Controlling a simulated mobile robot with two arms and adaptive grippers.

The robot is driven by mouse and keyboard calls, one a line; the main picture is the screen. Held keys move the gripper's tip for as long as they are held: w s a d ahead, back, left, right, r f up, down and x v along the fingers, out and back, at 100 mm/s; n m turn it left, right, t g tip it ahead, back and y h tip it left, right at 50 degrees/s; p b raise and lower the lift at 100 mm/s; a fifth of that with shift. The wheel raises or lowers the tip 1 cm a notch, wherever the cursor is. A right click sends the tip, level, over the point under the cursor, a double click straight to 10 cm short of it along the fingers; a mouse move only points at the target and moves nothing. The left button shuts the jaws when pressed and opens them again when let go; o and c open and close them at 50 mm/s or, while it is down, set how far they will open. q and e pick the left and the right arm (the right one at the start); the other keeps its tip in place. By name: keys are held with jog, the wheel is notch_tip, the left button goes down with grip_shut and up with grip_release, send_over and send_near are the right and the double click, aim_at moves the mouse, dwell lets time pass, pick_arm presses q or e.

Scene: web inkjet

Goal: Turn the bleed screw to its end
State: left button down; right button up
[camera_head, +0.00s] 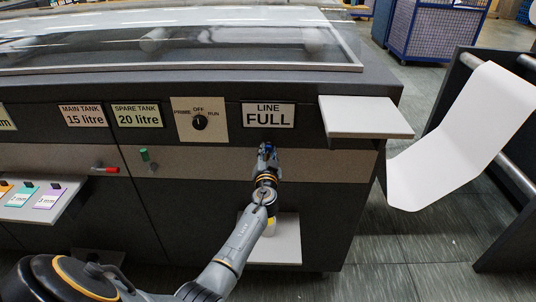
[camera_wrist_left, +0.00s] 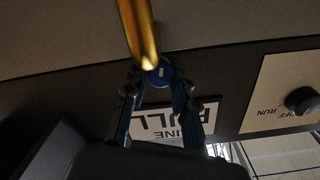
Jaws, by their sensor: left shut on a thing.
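The bleed screw (camera_wrist_left: 160,72) shows in the left wrist view as a round blue head with a pale slot mark, just beside a brass tube (camera_wrist_left: 141,30). My left gripper (camera_wrist_left: 157,84) is shut on the bleed screw, one finger on each side of it. In the head view my left gripper (camera_head: 266,150) reaches the beige band of the machine front, below the "LINE FULL" label (camera_head: 268,116). There it mostly hides the screw and the tube. My right gripper is not in view.
A selector knob (camera_head: 199,122) points up to OFF, left of the label. A red-handled valve (camera_head: 106,169) and a green-topped fitting (camera_head: 145,155) are further left. A grey shelf (camera_head: 365,117) juts out at upper right. A low ledge (camera_head: 287,240) lies below my wrist.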

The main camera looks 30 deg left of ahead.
pick_arm(q)
jog(key=m+b, duration=0.1)
jog(key=m, duration=0.2)
jog(key=shift+f+m, duration=0.15)
jog(key=shift+m, duration=0.25)
jog(key=m, duration=0.3)
jog(key=shift+d+m+b, duration=0.1)
jog(key=shift+m+b, duration=0.2)
jog(key=shift+b, duration=0.05)
jog(key=m, duration=0.3)
jog(key=shift+m, duration=0.4)
jog(key=m, duration=0.4)
jog(key=shift+p, duration=0.35)
jog(key=m+p, duration=0.1)
jog(key=m, duration=0.4)
jog(key=m+p, duration=0.2)
jog(key=m, duration=0.2)
jog(key=shift+m, duration=0.3)
jog(key=m+p, duration=0.2)
jog(key=m, duration=0.3)
jog(key=shift+f+m+p, duration=0.15)
jog(key=shift+m+p, duration=0.7)
jog(key=shift+m, duration=0.75)
